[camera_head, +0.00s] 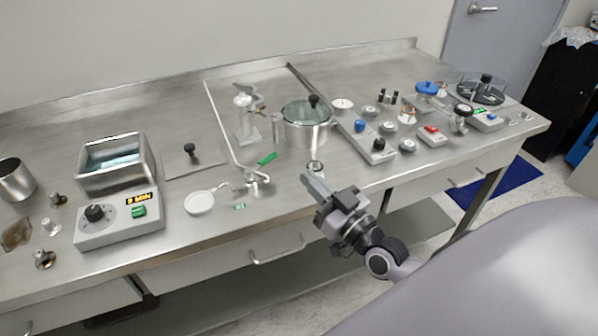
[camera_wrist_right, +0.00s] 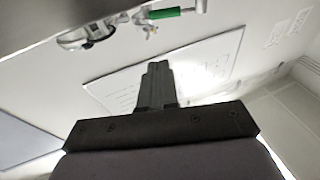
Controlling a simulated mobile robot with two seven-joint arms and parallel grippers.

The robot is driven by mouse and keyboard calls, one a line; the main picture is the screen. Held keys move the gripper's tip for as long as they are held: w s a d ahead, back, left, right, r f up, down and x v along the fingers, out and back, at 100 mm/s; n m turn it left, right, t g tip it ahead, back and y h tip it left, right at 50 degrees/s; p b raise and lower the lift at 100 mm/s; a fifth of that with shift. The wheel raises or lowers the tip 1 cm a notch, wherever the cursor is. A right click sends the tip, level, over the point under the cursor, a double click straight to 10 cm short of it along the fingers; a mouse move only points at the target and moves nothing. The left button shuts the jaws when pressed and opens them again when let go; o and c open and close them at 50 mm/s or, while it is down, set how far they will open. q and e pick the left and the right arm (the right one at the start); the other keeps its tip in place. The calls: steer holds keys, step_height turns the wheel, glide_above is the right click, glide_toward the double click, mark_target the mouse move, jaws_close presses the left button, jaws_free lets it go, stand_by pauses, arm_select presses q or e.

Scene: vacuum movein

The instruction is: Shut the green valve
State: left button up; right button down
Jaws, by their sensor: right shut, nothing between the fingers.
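The green valve handle (camera_head: 267,158) is a short green lever on a metal fitting (camera_head: 256,178) near the front middle of the steel bench. It points up and to the right in the head view. The green handle also shows at the top of the right wrist view (camera_wrist_right: 170,12), with metal fittings beside it. My right gripper (camera_head: 309,178) is at the bench's front edge, to the right of the valve and apart from it. Its fingers (camera_wrist_right: 158,70) are together with nothing between them. My left gripper is not in view.
A lidded glass and steel pot (camera_head: 305,125) stands behind my right gripper. A small white gauge-like disc (camera_head: 200,202) lies left of the valve. A grey control box (camera_head: 118,220) is farther left. Several boxes and knobs, with a red-buttoned box (camera_head: 432,136), crowd the right.

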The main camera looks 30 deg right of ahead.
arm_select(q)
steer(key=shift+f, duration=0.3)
arm_select(e)
steer(key=shift+d+v, duration=0.15)
steer(key=shift+v, duration=0.85)
steer(key=shift+d+v, duration=0.1)
steer(key=shift+v, duration=0.95)
steer(key=shift+w+r, duration=0.1)
steer(key=shift+r, duration=0.05)
